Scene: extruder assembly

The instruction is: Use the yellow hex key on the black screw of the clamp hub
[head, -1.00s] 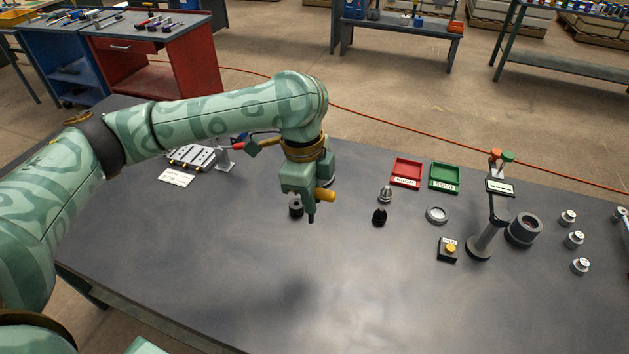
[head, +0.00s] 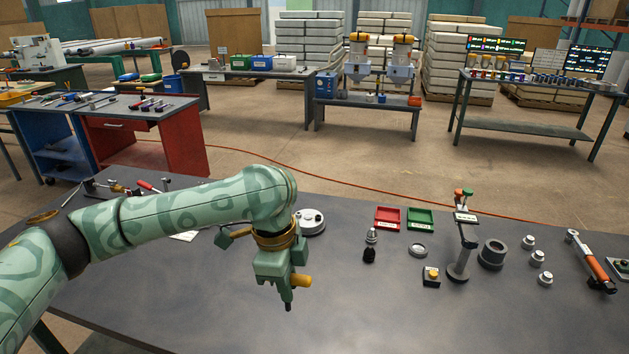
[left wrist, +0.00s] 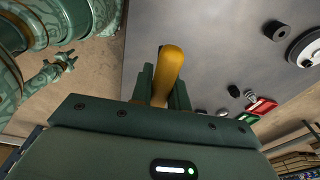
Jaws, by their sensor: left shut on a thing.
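My left gripper (head: 285,287) is shut on the yellow hex key (head: 301,281) and holds it above the table. The key's yellow handle sticks out to the right of the jaws, and a dark tip points down. The yellow handle (left wrist: 168,72) also shows between the fingers in the left wrist view. A silver round piece (head: 312,221) lies behind the gripper, apart from it; it may be the clamp hub. A black cylinder (left wrist: 277,31) stands near it in the left wrist view, hidden in the head view. I cannot make out the black screw. A small forked teal part, perhaps my right gripper (left wrist: 52,72), is far off.
A red tray (head: 388,218) and a green tray (head: 421,219) lie at the back. The table's front middle is clear.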

